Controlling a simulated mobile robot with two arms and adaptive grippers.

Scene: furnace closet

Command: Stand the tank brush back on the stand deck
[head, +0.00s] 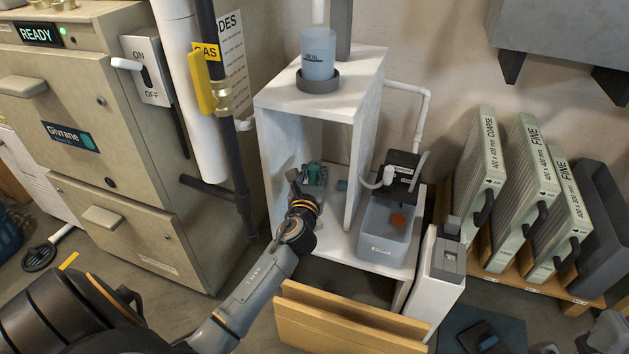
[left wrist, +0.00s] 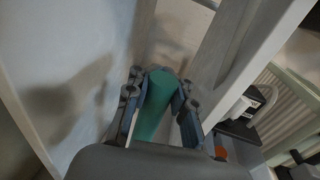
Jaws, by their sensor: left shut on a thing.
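My left gripper (head: 312,181) reaches into the open bay of the white stand (head: 317,108), beneath its top. It is shut on a green tapered piece, which I take to be the tank brush (left wrist: 154,104); the piece sits between both fingers in the left wrist view (left wrist: 158,90). In the head view only a little dark green shows at the gripper, so the brush's lower end and whether it touches the deck cannot be told. The white lower deck (head: 338,222) runs under the bay and out to the right.
The stand's side panel (head: 366,140) is close right of the gripper. A clear tank (head: 385,238) with a black-topped unit stands beyond it. A cup (head: 318,62) sits on top. Filters (head: 530,190) lean at right.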

